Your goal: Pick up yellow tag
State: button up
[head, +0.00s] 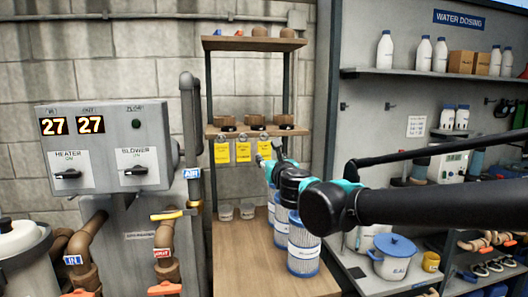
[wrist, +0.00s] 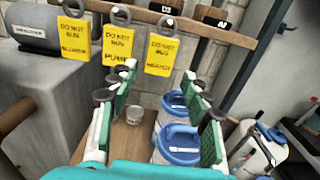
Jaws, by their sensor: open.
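Three yellow tags hang in a row from the wooden shelf edge in the head view: a left tag (head: 222,153), a middle tag (head: 243,152) and a right tag (head: 265,150). The wrist view shows the left tag (wrist: 74,40), middle tag (wrist: 118,46) and right tag (wrist: 160,56), each on a dark ring and printed "DO NOT RUN"; the middle one adds "PUMP". My gripper (head: 272,153) is at the right tag's side in the head view and partly covers it. In the wrist view my gripper (wrist: 163,80) is open, its green-padded fingers apart with no tag between them.
A grey control box (head: 110,148) and pipes are at left. The dosing shelf (head: 420,72) with bottles is at right.

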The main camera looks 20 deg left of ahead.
aim_at(265, 150)
jog(key=x, duration=1.1)
jog(key=shift+r, duration=0.1)
jog(key=c, duration=0.7)
